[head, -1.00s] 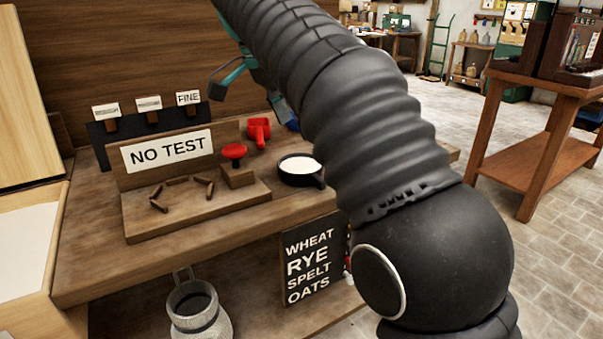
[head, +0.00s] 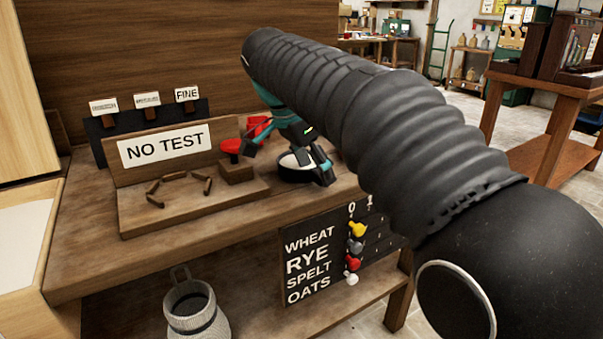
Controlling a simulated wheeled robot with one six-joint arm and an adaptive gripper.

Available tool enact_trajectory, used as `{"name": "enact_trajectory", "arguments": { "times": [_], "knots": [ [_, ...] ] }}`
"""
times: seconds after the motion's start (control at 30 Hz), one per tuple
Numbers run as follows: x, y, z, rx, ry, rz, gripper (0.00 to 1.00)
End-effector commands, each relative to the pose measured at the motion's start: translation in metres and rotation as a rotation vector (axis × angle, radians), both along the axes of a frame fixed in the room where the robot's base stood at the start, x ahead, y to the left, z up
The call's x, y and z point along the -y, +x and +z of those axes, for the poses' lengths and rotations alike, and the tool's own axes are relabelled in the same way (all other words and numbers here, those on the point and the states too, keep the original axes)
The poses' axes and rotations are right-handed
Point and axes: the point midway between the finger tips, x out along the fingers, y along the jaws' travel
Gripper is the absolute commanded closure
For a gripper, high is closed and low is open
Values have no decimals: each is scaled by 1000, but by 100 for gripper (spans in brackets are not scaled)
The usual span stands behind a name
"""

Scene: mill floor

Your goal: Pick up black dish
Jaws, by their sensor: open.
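The black dish (head: 292,175) with white contents sits on the wooden bench, right of the wooden block with the red knob. My gripper (head: 285,165) is open and low over the dish. One finger is by the dish's right rim, in front of it, and the other is up and left near the red knob. The gripper hides part of the dish, including the handle side. I cannot tell whether a finger touches it.
A red knob (head: 231,146) and a red scoop (head: 258,126) are close to the gripper. The "NO TEST" board (head: 165,145) stands to the left with small brown pegs before it. A grain sign with coloured pegs (head: 320,258) hangs below the bench edge.

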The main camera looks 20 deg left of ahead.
Motion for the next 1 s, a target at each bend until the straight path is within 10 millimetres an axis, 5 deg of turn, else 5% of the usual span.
{"name": "enact_trajectory", "arguments": {
  "times": [0.33, 0.63, 1.0],
  "knots": [
    [2, 2, -7, 1, 1, 0, 26],
    [2, 2, -7, 0, 0, 0, 100],
    [2, 3, -2, 0, 0, -1, 100]
  ]
}}
